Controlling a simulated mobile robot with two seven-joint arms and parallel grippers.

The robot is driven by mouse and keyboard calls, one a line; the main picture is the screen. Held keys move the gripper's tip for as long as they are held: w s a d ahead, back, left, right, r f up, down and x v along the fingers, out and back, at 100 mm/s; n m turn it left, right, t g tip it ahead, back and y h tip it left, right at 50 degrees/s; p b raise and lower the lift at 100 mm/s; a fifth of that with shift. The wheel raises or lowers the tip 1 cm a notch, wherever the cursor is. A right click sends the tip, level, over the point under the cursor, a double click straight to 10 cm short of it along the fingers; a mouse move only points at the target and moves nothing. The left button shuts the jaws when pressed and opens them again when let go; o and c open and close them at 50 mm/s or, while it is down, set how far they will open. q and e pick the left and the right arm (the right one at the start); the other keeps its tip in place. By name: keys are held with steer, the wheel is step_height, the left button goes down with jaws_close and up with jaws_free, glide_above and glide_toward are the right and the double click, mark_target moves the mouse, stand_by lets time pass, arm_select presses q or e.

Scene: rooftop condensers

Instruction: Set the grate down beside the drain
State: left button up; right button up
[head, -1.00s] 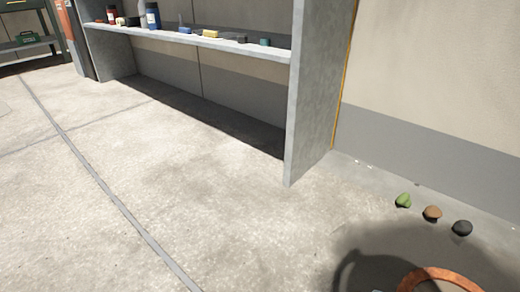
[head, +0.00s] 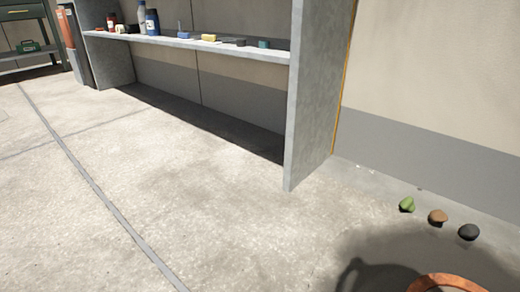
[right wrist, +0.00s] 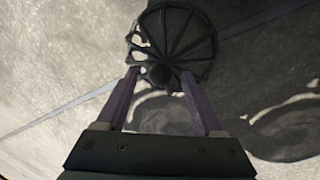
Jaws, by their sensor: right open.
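The grate (right wrist: 182,32) is a dark, round, domed piece with spokes and a knob, at the top middle of the right wrist view. My right gripper (right wrist: 160,74) is open, with its two purple fingers on either side of the grate's knob. I cannot tell whether the fingers touch it. In the head view, an orange-brown ring (head: 446,279), seemingly the drain's rim, is cut off by the bottom edge at lower right. The grate and both grippers are out of the head view.
A green lump (head: 407,205), a brown lump (head: 438,216) and a black lump (head: 469,231) lie near the wall. A grey shelf unit (head: 310,110) holds bottles and small items. The concrete floor (head: 190,195) at left and middle is clear.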

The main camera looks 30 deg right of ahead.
steer(key=s+d+r+m+p, duration=0.2)
steer(key=r+m+p, duration=0.3)
steer(key=r, duration=0.9)
steer(key=s+d+r+m+t+p, duration=0.1)
steer(key=r+m+p, duration=0.5)
steer(key=r, duration=0.8)
steer(key=s+m, duration=0.1)
steer(key=m, duration=0.1)
steer(key=shift+s+d+r+m+y, duration=0.25)
steer(key=shift+d+r+m+y, duration=0.05)
steer(key=shift+d+m, duration=0.1)
